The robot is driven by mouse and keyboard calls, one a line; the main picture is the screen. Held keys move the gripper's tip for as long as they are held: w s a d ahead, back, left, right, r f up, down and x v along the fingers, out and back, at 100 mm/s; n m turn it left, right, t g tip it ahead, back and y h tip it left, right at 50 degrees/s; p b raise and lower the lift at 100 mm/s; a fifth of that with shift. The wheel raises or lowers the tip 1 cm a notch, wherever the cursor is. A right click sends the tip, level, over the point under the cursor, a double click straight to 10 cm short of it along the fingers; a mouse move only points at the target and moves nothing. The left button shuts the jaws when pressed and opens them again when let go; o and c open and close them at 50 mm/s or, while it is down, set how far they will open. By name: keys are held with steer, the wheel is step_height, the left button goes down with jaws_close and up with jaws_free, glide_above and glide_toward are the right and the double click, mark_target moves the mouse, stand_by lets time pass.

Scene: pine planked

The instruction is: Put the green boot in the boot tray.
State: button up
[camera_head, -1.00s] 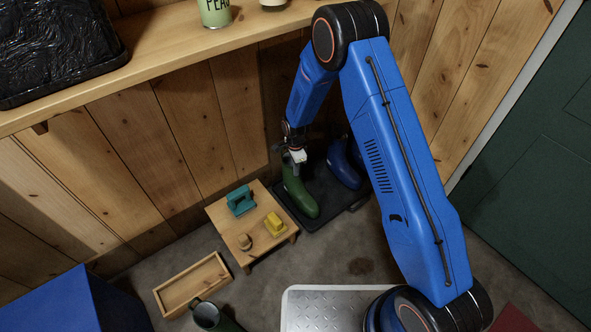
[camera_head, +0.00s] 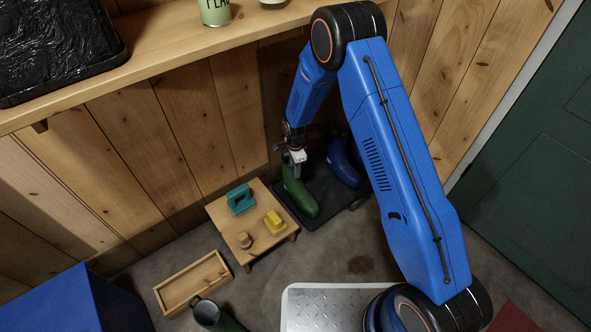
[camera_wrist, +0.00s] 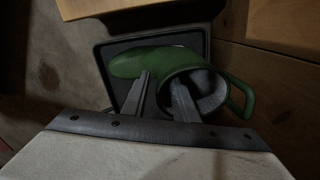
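A green boot (camera_head: 299,194) stands in the dark boot tray (camera_head: 330,214) on the floor by the wall, toe toward the front. My gripper (camera_head: 294,165) is at the top of its shaft. In the wrist view, the two fingers (camera_wrist: 163,82) are apart. One is outside the boot (camera_wrist: 155,62) and the other reaches into its opening, with the rim between them. The tray's edge (camera_wrist: 103,60) shows around the boot. A blue boot (camera_head: 343,164) stands in the tray to the right, partly hidden by my arm.
A small wooden table (camera_head: 222,218) left of the tray holds a teal object (camera_head: 240,199), a yellow object (camera_head: 274,223) and a small brown one. A wooden box (camera_head: 193,284) and another dark green item (camera_head: 208,314) are on the floor in front. A shelf (camera_head: 165,45) runs above.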

step_height(320, 180, up, 17)
steer(key=shift+r, duration=0.2)
stand_by(0.5)
